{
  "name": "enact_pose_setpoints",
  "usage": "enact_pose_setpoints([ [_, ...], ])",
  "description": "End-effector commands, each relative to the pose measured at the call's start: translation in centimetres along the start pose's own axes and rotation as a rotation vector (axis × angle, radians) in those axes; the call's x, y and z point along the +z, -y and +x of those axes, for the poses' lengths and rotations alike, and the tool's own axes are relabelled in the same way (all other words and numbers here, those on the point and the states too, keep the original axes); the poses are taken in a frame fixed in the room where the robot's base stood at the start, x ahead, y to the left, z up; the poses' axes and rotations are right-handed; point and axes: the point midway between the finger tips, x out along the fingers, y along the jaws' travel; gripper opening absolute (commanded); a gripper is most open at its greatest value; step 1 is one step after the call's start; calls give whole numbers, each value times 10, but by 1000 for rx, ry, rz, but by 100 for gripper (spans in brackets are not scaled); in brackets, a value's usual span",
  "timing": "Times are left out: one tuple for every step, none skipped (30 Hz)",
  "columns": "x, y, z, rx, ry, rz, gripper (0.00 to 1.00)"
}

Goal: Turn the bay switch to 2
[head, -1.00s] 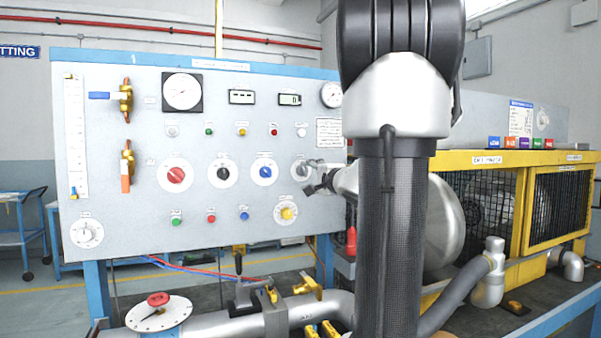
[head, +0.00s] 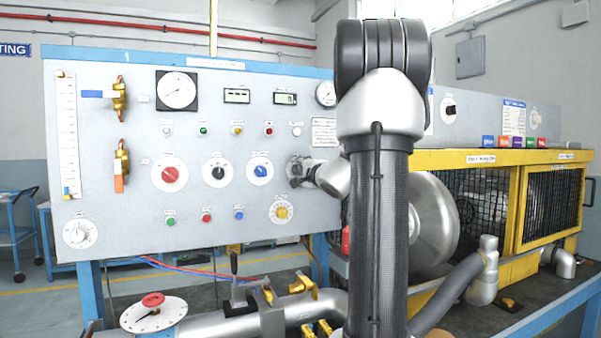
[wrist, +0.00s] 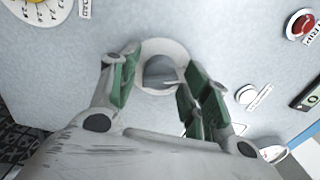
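A round pale dial with a grey knob (wrist: 160,72) is on the panel, straight ahead in the wrist view; its label is not legible. In the head view this dial (head: 291,168) is at the right end of the knob row, partly hidden by my gripper. My gripper (wrist: 161,68) is open, its green-padded fingers on either side of the knob with gaps showing. I cannot tell whether the tips touch the panel. In the head view my gripper (head: 303,172) is at the dial's right side. The number the knob points to cannot be read.
Red (head: 169,174), black (head: 219,172) and blue (head: 260,171) knobs are left of it. A yellow-knobbed dial (head: 282,212) is below, and a white button (head: 297,131) above. A black-knobbed dial (head: 449,109) is right of my arm. Pipes (head: 212,325) run below.

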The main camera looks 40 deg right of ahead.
Motion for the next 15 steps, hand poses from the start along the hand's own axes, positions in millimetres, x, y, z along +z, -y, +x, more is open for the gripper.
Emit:
enact_pose_setpoints([
  [0,0,0,0,0,0,32],
  [0,0,0,0,0,0,26],
  [0,0,0,0,0,0,19],
  [0,0,0,0,0,0,14],
  [0,0,0,0,0,0,8],
  [0,0,0,0,0,0,7],
  [0,0,0,0,0,0,7],
  [0,0,0,0,0,0,7],
  [0,0,0,0,0,1,7],
  [0,0,0,0,0,3,7],
  [0,0,0,0,0,5,7],
  [0,0,0,0,0,10,7],
  [0,0,0,1,0,15,7],
  [0,0,0,1,0,22,7],
  [0,0,0,1,0,34,7],
])
